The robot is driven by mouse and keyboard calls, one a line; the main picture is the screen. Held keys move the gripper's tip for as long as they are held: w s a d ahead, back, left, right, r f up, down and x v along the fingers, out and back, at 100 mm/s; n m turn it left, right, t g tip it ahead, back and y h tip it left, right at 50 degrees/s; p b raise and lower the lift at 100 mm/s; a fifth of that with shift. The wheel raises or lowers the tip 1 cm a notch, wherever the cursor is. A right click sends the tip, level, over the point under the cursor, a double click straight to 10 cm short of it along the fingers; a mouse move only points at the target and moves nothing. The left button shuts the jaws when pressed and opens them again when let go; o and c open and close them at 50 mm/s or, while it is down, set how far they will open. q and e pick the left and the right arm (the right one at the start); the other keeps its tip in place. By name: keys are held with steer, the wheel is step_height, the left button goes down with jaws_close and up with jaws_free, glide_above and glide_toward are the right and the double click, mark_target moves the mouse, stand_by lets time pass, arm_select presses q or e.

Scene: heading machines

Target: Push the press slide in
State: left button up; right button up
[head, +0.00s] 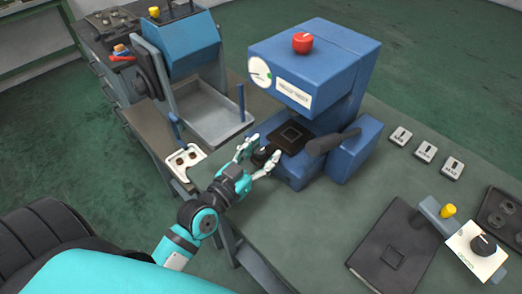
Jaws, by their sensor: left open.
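The blue press (305,70) stands on the workbench, with a red knob (302,43) on top and a round dial on its front. Its slide, a black plate with a square recess (290,136), sticks out in front below the press head. A dark round knob (261,155) is at the slide's front end. My left gripper (258,156) is open at the front of the slide, with one finger on each side of the dark knob. I cannot tell whether the fingers touch it. My right gripper is not in view.
A blue machine with a grey tray (206,110) stands to the left. A dark lever (332,141) is right of the slide. Several small labelled blocks (424,152) and a black plate (395,250) lie to the right. The bench's front middle is clear.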

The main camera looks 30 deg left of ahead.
arm_select(q)
steer(key=s, duration=0.4)
steer(key=s+a, duration=0.1)
steer(key=s, duration=0.3)
steer(key=s+a, duration=0.1)
steer(key=s, duration=0.2)
steer(key=shift+s, duration=0.4)
